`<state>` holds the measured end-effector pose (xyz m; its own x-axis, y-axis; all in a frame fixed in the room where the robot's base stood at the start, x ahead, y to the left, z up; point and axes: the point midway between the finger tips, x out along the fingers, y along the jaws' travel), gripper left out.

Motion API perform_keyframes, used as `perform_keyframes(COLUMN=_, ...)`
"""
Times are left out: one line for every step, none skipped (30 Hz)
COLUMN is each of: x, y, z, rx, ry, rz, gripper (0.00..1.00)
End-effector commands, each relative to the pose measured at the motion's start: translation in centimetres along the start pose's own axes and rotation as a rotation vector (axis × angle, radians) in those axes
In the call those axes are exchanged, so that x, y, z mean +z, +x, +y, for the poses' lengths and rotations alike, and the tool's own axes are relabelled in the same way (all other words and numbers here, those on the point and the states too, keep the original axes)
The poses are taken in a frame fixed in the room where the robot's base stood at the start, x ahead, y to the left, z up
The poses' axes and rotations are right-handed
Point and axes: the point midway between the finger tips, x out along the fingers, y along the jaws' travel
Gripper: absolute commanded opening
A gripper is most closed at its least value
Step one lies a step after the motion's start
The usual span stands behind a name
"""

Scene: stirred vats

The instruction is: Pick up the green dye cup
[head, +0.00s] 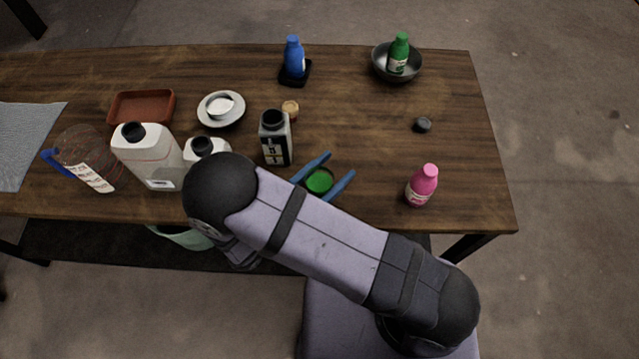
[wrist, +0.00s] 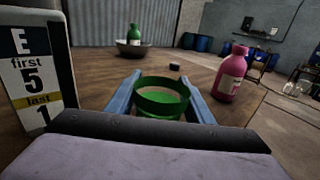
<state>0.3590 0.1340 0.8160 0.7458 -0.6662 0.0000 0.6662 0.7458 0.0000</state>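The green dye cup (head: 319,181) is a small round cup with bright green dye inside, near the front edge of the table. In the wrist view the cup (wrist: 162,101) stands upright between my two blue fingers. My gripper (head: 341,162) reaches along both sides of the cup, and its fingers (wrist: 160,77) are spread apart. The fingers lie very close to the cup's sides; I cannot tell whether they touch it. The cup's lower part is hidden by my gripper's body in the wrist view.
A grey labelled bottle (head: 276,140) stands close left of my gripper. A pink bottle (head: 422,186) stands to the right. A dark cap (head: 422,125), a bowl (head: 377,73) with a green bottle (head: 398,54), and a blue bottle (head: 294,58) are farther back. White jugs (head: 150,158) crowd the left.

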Motion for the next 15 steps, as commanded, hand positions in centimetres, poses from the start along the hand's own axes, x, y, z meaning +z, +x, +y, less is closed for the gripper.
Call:
perform_keyframes(x=0.0, y=-0.01, z=0.0, rx=0.0, ry=0.0, rz=0.0, gripper=0.2)
perform_keyframes(x=0.01, y=-0.01, z=0.0, rx=0.0, ry=0.0, rz=0.0, gripper=0.2)
perform_keyframes(x=0.04, y=-0.02, z=0.01, rx=0.0, ry=0.0, rz=-0.001, gripper=0.2)
perform_keyframes(x=0.04, y=-0.02, z=0.01, rx=0.0, ry=0.0, rz=-0.001, gripper=0.2)
perform_keyframes(x=0.04, y=-0.02, z=0.01, rx=0.0, ry=0.0, rz=-0.001, gripper=0.2)
perform_keyframes(x=0.04, y=-0.02, z=0.01, rx=0.0, ry=0.0, rz=-0.001, gripper=0.2)
perform_keyframes(x=0.04, y=-0.02, z=0.01, rx=0.0, ry=0.0, rz=-0.001, gripper=0.2)
perform_keyframes(x=0.05, y=-0.02, z=0.01, rx=0.0, ry=0.0, rz=-0.001, gripper=0.2)
perform_keyframes(x=0.08, y=-0.02, z=0.01, rx=0.0, ry=0.0, rz=-0.001, gripper=0.2)
perform_keyframes(x=0.11, y=-0.02, z=0.01, rx=0.0, ry=0.001, rz=-0.001, gripper=0.2)
perform_keyframes(x=0.16, y=-0.03, z=0.02, rx=0.0, ry=0.001, rz=-0.001, gripper=0.2)
perform_keyframes(x=0.26, y=-0.03, z=0.02, rx=0.0, ry=0.001, rz=0.0, gripper=0.2)
perform_keyframes(x=0.35, y=-0.03, z=0.02, rx=0.0, ry=0.001, rz=0.0, gripper=0.2)
perform_keyframes(x=0.46, y=-0.03, z=0.02, rx=0.0, ry=0.001, rz=0.0, gripper=0.2)
perform_keyframes(x=0.65, y=-0.03, z=0.02, rx=0.0, ry=0.0, rz=-0.001, gripper=0.2)
